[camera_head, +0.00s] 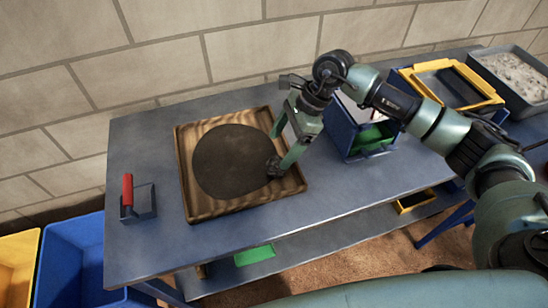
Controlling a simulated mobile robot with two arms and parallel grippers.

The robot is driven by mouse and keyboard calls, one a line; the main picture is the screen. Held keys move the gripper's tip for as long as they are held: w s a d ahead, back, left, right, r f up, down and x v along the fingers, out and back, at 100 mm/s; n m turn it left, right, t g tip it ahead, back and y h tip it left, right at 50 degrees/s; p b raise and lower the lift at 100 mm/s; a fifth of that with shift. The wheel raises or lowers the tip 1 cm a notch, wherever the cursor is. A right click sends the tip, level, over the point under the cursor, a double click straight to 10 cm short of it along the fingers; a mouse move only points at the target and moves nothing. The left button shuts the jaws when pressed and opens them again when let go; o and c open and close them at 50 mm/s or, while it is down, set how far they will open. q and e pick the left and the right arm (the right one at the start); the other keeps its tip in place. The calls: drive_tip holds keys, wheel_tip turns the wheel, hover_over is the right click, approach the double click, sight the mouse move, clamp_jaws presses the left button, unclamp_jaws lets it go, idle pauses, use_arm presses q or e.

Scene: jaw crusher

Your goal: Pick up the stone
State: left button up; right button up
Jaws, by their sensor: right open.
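A small dark lump (273,166), which looks like the stone, is at the right edge of a dark round patch (228,160) in a shallow wooden tray (186,185). My right gripper (277,151) reaches down over the tray's right side. Its fingers are spread apart, with one tip beside the lump or overlapping it in the picture. I cannot tell whether they touch. Nothing shows held between the fingers. My left gripper is not in view.
Blue (75,255) and yellow bins stand at lower left. The front tabletop is clear.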

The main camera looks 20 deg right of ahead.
sight(280, 161)
drive_tip(key=shift+w+d+f+h, duration=0.1)
drive_tip(key=shift+d+h, duration=0.05)
drive_tip(key=shift+d, duration=0.2)
drive_tip(key=shift+w+d+f+h, duration=0.1)
drive_tip(key=shift+d+h, duration=0.05)
drive_tip(key=shift+d, duration=0.2)
drive_tip(key=p+x, duration=0.1)
drive_tip(key=x, duration=0.3)
drive_tip(key=s+p+x, duration=0.1)
drive_tip(key=x, duration=0.1)
drive_tip(key=shift+d+f+p, duration=0.2)
drive_tip(key=shift+p, duration=0.15)
drive_tip(key=shift+w+a+f, duration=0.1)
drive_tip(key=shift+a+f, duration=0.1)
drive_tip(key=shift+f, duration=0.35)
drive_tip(key=c, duration=0.4)
clamp_jaws()
drive_tip(key=shift+r, duration=0.1)
